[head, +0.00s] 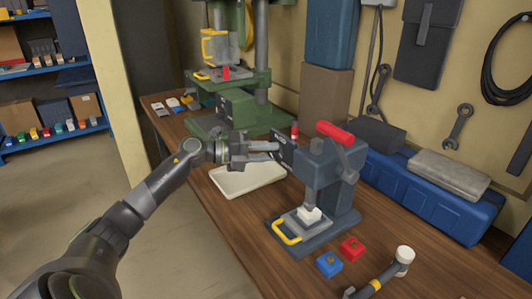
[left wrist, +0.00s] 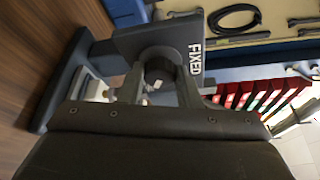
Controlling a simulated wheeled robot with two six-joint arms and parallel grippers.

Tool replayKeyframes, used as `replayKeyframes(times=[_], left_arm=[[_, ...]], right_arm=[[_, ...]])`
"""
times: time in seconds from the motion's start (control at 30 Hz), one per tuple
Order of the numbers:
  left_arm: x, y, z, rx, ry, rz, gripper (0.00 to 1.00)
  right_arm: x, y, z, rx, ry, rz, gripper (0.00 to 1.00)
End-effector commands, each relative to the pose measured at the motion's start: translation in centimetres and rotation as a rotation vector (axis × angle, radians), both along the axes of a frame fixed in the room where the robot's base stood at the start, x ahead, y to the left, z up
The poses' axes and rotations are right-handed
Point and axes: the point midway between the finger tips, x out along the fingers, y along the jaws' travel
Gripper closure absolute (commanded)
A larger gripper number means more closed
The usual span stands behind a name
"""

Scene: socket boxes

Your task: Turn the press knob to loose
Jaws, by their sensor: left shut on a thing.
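The press (head: 325,180) is a dark blue-grey machine with a red lever grip (head: 335,131), standing on the wooden bench. A dark plate on its left side, marked FIXED, shows in the left wrist view (left wrist: 155,42). The round dark press knob (left wrist: 158,66) sits at this plate. My left gripper (head: 277,152) reaches the press from the left. Its fingers (left wrist: 158,88) are shut on the knob, one on each side. The knob's pointer and the LOOSE mark cannot be made out. My right gripper is not in view.
A white piece (head: 309,214) sits under the press ram, behind a yellow handle (head: 286,234). Blue (head: 330,264) and red (head: 352,249) boxes and a hammer (head: 380,280) lie in front. A cream tray (head: 240,181) lies below my gripper. A green drill press (head: 235,105) stands behind.

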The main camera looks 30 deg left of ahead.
Motion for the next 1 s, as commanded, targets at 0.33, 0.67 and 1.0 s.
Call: replayKeyframes(times=[0.33, 0.67, 1.0], left_arm=[[-0.10, -0.03, -0.25, 0.013, 0.000, -0.003, 0.93], [-0.07, -0.03, -0.18, 0.012, -0.001, -0.002, 0.48], [-0.27, 0.28, -0.10, 0.014, -0.003, 0.000, 0.48]], right_arm=[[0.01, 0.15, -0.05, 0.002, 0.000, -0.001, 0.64], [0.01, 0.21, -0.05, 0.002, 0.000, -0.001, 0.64], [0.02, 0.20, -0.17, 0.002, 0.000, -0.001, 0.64]])
